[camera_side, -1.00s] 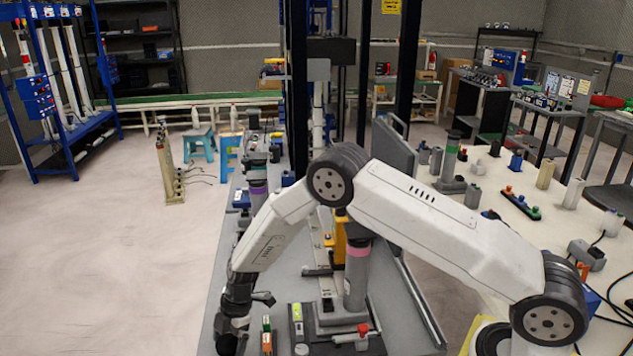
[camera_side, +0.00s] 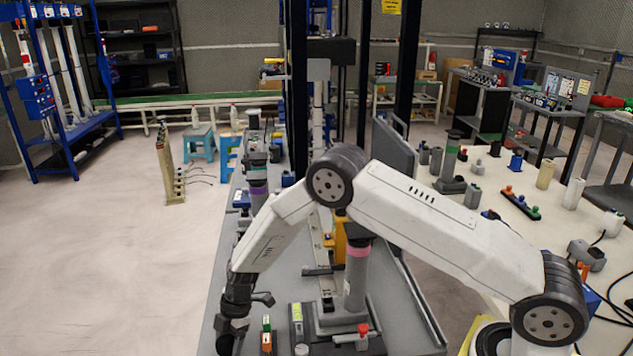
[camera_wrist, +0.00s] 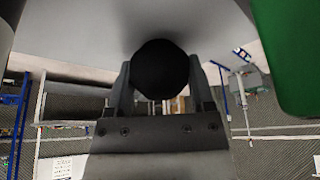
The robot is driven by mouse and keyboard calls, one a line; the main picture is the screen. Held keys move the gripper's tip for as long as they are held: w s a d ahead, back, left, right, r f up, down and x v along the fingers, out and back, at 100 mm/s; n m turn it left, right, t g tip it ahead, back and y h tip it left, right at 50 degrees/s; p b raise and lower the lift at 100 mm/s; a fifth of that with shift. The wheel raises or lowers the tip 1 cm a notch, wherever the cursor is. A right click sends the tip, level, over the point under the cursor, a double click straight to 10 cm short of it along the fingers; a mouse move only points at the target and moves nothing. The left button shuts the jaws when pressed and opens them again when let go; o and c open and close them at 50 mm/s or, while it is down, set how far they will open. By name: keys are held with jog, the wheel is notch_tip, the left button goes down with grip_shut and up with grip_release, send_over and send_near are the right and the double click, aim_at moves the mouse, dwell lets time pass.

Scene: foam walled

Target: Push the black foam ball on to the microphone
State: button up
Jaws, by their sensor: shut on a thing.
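The black foam ball (camera_wrist: 160,69) sits between the two fingers of my gripper in the wrist view, near the picture's middle. My gripper (camera_side: 227,341) is shut on it, a finger against each side. In the side view my gripper points down at the bottom left of the bench, its tips near the lower edge of the picture. I cannot make out the ball there against the dark gripper. I cannot identify the microphone for sure in either view.
Small green and orange pieces (camera_side: 266,336) stand just right of my gripper. A grey column (camera_side: 356,280) on a dark base stands further right on the grey bench. In the wrist view a large green thing (camera_wrist: 287,55) is close at the upper right. Open floor lies left of the bench.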

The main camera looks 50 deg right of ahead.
jog(key=shift+r, duration=0.15)
jog(key=shift+r, duration=0.85)
jog(key=s+d+r, duration=0.3)
jog(key=s+r, duration=0.8)
jog(key=s, duration=0.2)
jog(key=shift+s+d, duration=0.2)
jog(key=shift+s, duration=0.1)
